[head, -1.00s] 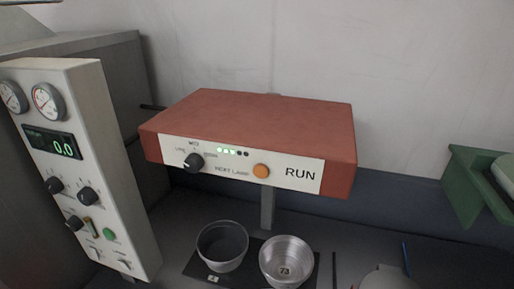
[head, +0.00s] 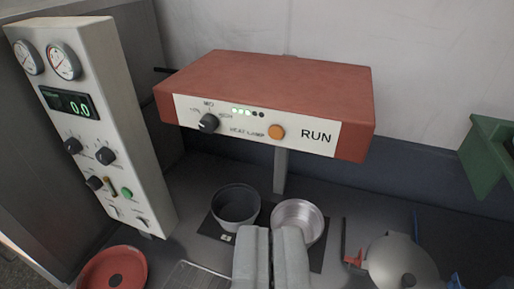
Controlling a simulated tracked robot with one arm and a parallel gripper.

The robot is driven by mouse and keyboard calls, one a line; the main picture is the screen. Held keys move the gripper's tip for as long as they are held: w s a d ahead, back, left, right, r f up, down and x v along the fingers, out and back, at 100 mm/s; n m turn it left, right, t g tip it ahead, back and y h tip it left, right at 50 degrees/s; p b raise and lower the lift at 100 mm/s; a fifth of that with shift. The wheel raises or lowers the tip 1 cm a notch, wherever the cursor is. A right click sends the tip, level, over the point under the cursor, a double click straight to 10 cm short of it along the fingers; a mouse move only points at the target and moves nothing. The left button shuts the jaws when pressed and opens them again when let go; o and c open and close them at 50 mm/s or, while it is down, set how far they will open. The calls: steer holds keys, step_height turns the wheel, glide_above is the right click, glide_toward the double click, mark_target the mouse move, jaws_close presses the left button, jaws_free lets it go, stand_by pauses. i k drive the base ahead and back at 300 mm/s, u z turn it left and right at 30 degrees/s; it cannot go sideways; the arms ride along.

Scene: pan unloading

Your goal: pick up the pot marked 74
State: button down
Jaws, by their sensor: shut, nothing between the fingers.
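Two open pots stand side by side on a dark mat (head: 317,258) under the heat lamp. The left one is a dark grey pot (head: 236,208); a small pale tag (head: 227,238) in front of it is too small to read. The right one is a silver pot (head: 298,219); its front, marked 73 in the earlier view, is now hidden behind my gripper. I can read no 74 on any pot. My gripper (head: 270,230) is shut and empty, its two grey fingers together, in front of the pots in the picture. I cannot tell whether it touches them.
A red heat lamp box (head: 275,85) marked RUN overhangs the pots on a post (head: 280,171). A control panel (head: 85,110) stands left. A red round pan (head: 113,270) and a wire rack (head: 197,277) lie front left. A lidded pot (head: 400,262) stands right. A green holder (head: 487,150) is far right.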

mark_target(235, 206)
steer(key=z, duration=0.5)
steer(key=k, duration=1.45)
steer(key=u, duration=0.55)
steer(key=i, duration=1)
steer(key=z, duration=0.05)
